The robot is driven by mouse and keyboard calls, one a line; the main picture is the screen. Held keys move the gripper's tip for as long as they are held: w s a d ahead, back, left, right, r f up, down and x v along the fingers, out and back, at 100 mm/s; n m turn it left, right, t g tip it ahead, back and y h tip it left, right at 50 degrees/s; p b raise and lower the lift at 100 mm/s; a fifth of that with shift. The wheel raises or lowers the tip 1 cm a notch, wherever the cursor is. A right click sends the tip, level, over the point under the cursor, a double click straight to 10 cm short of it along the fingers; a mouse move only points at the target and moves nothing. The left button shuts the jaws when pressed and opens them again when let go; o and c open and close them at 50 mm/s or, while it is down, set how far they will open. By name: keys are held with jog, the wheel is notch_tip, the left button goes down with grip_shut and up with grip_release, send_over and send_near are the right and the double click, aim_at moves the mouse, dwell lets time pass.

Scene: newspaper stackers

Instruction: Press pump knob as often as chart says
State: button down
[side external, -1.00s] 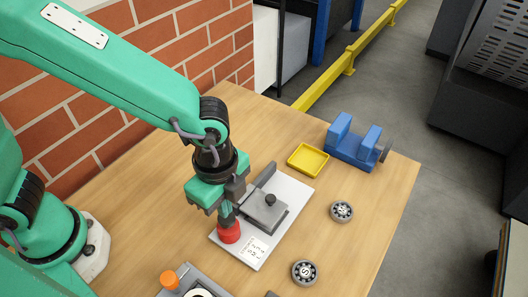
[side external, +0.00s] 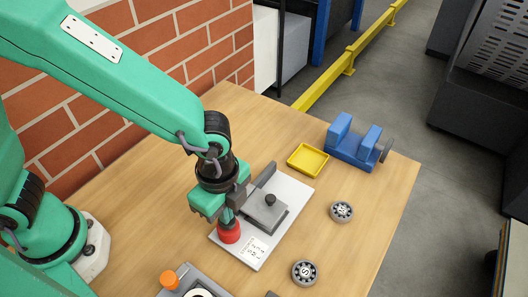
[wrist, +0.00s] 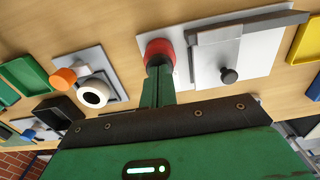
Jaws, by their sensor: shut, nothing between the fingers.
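A red round knob (side external: 229,234) stands at the near left end of a white plate (side external: 298,188). A small chart (side external: 256,248) with dark marks lies on the plate beside it; its marks are too small to read. My gripper (side external: 228,222) is shut and empty, its fingertips at the top of the red knob, seemingly touching it. In the wrist view the red knob (wrist: 158,50) shows just beyond my fingertips (wrist: 157,68), which hide part of it. The chart cannot be made out there.
A grey block with a dark knob (side external: 270,200) sits on the same plate. A yellow tray (side external: 308,158) and blue vise (side external: 353,145) stand behind right. Two round dials (side external: 342,211) lie to the right. An orange knob (side external: 169,280) is at the front.

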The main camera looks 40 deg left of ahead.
jog(key=shift+r, duration=3.1)
jog(key=shift+w+a+r, duration=0.15)
jog(key=shift+a, duration=0.1)
jog(key=s+a+r+n+t, duration=0.1)
jog(key=a+r+n+t, duration=0.1)
jog(key=a+r+n, duration=0.3)
jog(key=s+a+r+n+t, duration=0.1)
jog(key=a+r+n+t, duration=0.2)
jog(key=a+n, duration=1)
jog(key=a+r, duration=0.2)
jog(key=a, duration=0.4)
jog(key=shift+a+r+t, duration=0.25)
jog(key=shift+r+t, duration=0.05)
jog(key=shift+r, duration=0.1)
